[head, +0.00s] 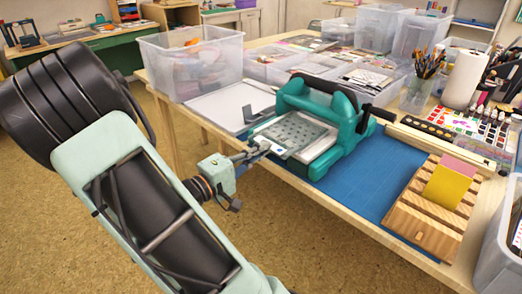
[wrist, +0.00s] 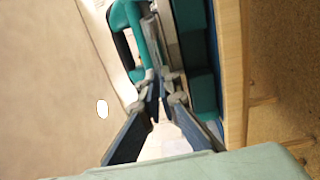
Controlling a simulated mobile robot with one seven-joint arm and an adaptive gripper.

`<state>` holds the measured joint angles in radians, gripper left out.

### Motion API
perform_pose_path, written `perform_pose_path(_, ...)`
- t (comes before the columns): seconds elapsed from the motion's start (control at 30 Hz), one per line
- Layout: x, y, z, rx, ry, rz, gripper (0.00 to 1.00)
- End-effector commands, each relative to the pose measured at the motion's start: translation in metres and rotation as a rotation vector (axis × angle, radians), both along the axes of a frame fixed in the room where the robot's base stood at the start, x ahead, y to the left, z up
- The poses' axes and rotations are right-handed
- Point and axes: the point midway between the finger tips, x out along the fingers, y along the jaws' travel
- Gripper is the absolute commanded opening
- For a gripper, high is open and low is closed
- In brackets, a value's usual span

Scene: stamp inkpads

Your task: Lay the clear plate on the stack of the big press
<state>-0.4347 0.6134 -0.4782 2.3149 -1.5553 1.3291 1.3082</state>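The big press (head: 350,125) is teal with a dark handle and stands on the table's blue mat. The clear plate (head: 293,131) looks grey and see-through, with dots showing on or through it. It is over the press's pale bed (head: 322,148), at its near left side. Whether it touches the stack or hovers just above it, I cannot tell. My gripper (head: 266,147) is at the plate's near edge, its fingers closed on it. In the wrist view the fingertips of my gripper (wrist: 163,84) come close together at a thin, edge-on plate; the press (wrist: 135,25) shows beyond.
A clear bin (head: 190,62) stands at the back left. A white board (head: 225,103) lies left of the press. The blue mat (head: 372,172) is bare right of the press.

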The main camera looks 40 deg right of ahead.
Motion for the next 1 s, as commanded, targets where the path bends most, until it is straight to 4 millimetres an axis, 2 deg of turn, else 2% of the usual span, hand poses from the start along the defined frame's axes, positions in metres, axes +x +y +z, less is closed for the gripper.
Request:
perform_pose_path(0.27, 0.000, 0.000, 0.000, 0.000, 0.000, 0.000, 0.00)
perform_pose_path(0.5, 0.000, 0.000, 0.000, 0.000, 0.000, 0.000, 0.25)
perform_pose_path(0.77, 0.000, 0.000, -0.001, 0.001, 0.000, 0.000, 0.25)
perform_pose_path(1.0, 0.000, 0.012, -0.001, 0.001, -0.001, 0.002, 0.25)
